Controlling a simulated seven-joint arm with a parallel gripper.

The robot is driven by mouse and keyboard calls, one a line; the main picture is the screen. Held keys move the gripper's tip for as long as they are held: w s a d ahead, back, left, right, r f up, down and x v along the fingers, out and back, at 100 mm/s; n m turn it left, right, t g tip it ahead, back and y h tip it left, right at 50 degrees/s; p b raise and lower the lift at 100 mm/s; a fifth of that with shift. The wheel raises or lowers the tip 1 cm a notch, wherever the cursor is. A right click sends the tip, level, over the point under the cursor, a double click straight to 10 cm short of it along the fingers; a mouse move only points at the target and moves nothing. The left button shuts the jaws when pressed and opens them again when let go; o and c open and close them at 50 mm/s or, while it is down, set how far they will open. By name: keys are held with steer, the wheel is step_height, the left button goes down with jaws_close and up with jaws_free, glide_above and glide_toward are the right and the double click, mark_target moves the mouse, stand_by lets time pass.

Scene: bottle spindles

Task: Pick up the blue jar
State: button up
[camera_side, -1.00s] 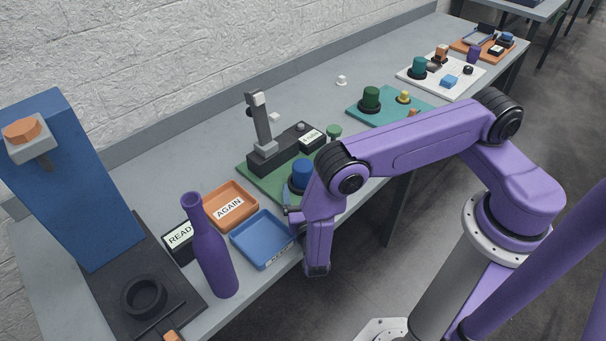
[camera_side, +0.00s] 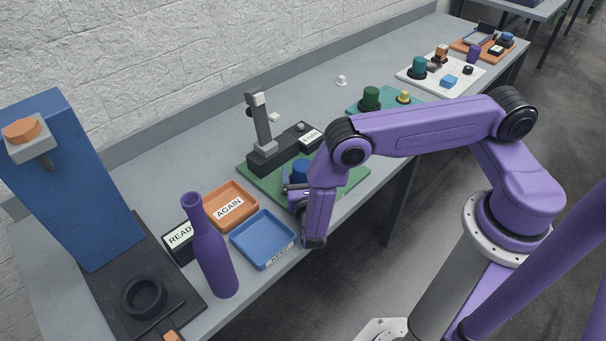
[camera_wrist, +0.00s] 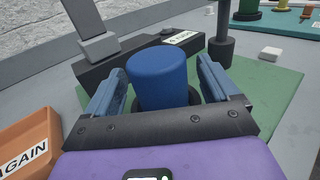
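The blue jar (camera_wrist: 158,78) stands upright on the green mat (camera_wrist: 282,88), between the two blue fingers of my gripper (camera_wrist: 160,88) in the wrist view. The fingers are apart, with a visible gap on each side of the jar; I cannot tell how far down they reach. In the side view the jar (camera_side: 301,168) shows partly behind my gripper (camera_side: 296,190), which is at the near side of the green mat.
A dark stand with a grey upright post (camera_side: 262,125) is close behind the jar. An orange tray (camera_side: 230,193), a blue tray (camera_side: 262,240) and a purple bottle (camera_side: 210,250) are to the left.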

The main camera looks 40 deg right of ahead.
steer(key=c, duration=1.1)
steer(key=shift+r, duration=0.2)
